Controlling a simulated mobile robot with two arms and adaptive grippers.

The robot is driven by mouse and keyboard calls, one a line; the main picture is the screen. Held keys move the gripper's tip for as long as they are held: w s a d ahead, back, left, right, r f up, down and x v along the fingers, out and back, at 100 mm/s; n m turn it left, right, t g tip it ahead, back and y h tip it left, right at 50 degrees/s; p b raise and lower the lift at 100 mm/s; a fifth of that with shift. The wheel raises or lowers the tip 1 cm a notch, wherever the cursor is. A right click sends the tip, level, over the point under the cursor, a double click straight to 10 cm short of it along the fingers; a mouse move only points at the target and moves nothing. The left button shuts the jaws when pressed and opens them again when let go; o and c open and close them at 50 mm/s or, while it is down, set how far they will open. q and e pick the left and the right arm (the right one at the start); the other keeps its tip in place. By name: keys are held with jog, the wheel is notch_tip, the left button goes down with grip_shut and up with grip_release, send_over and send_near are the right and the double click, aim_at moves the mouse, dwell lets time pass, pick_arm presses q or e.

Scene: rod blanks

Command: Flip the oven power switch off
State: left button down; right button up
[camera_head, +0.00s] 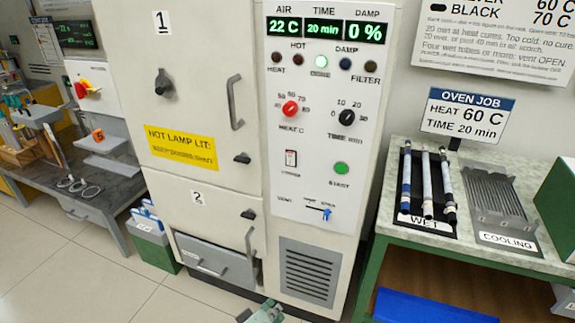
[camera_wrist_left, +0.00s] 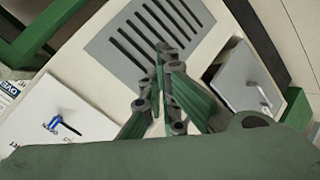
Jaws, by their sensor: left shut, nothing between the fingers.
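The oven (camera_head: 235,130) stands in the middle of the head view, with its control panel (camera_head: 320,120) lit. A small rocker switch (camera_head: 291,158) sits on the panel below the red dial; its caption is too small to read. A red rotary switch on a yellow plate (camera_head: 87,89) is on a white box left of the oven. My left gripper (camera_head: 266,311) is low at the bottom edge of the head view, below the panel and apart from both switches. Its fingers are together and empty in the left wrist view (camera_wrist_left: 163,52). My right gripper is not in view.
A vent lever with a blue knob (camera_head: 327,214) and a grille (camera_head: 309,270) are low on the oven front. A bench with a tray of rods (camera_head: 413,222) and a cooling rack (camera_head: 495,197) stands right. A workbench (camera_head: 97,185) and bin (camera_head: 153,245) stand left.

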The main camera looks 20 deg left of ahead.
aim_at(291, 158)
pick_arm(q)
jog(key=w+a+r+n+t, duration=0.1)
jog(key=w+r+n+t, duration=0.1)
jog(key=r, duration=0.9)
jog(key=w+a+r+n+t, duration=0.2)
jog(key=w+r+n+t, duration=0.1)
jog(key=r, duration=0.9)
jog(key=w+a+r+n+t, duration=0.1)
jog(key=w+r+n+t, duration=0.1)
jog(key=r, duration=1)
jog(key=shift+w+a+r+n+t+y, duration=0.15)
jog(key=shift+w+r+n+t+y, duration=0.2)
jog(key=shift+w+n, duration=0.2)
jog(key=shift+w+f, duration=0.1)
jog(key=shift+w, duration=0.05)
jog(key=w, duration=0.4)
jog(key=w+r, duration=0.1)
jog(key=w, duration=0.4)
jog(key=w+p, duration=0.1)
jog(key=w, duration=0.3)
jog(key=shift+w+d+r, duration=0.25)
jog(key=shift+w, duration=0.15)
jog(key=shift+r, duration=0.1)
